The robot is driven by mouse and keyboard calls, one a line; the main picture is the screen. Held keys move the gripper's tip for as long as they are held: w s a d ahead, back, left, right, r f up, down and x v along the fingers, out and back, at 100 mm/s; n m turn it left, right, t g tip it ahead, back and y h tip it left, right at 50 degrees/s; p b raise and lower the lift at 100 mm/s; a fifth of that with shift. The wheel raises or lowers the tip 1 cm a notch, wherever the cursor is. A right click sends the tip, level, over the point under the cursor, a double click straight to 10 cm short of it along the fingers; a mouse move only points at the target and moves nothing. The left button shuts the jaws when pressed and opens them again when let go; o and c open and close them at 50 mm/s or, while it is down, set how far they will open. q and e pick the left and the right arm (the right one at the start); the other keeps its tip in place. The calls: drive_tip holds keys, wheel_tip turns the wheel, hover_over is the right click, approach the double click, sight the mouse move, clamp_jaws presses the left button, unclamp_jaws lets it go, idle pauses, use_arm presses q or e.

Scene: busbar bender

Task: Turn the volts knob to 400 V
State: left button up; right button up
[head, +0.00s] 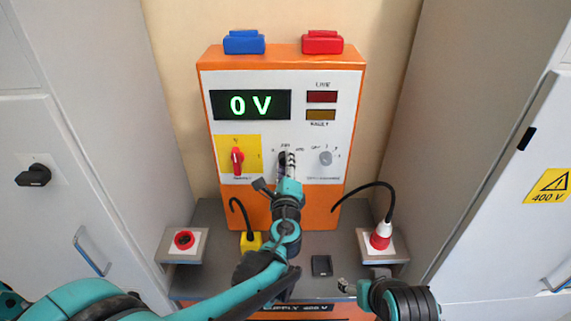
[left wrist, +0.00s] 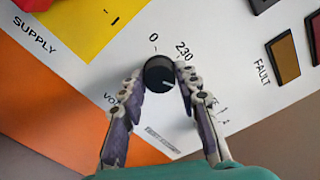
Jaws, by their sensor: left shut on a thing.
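The black volts knob (left wrist: 160,74) is on the white front panel of the orange supply unit, with 0 and 230 printed beside it in the left wrist view. My left gripper (left wrist: 160,86) has a finger on each side of the knob and is shut on it. A short pale mark shows on the knob's face, towards its lower right in that view. In the head view my left gripper (head: 287,163) mostly covers the knob. The green display (head: 250,105) reads 0 V. My right gripper (head: 346,287) is low at the front, away from the panel; its jaw state is unclear.
A red supply switch (head: 237,160) on a yellow plate is left of the knob, and a grey knob (head: 326,157) is right of it. Red and amber lamps (head: 321,115) look dark. A red plug (head: 381,236) with a black cable stands at the right.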

idle(0.3)
use_arm(q)
drive_tip(key=o, duration=1.2)
drive_tip(key=shift+c, duration=0.2)
drive_tip(key=shift+s, duration=0.1)
drive_tip(key=s, duration=1.2)
drive_tip(key=shift+w, duration=0.1)
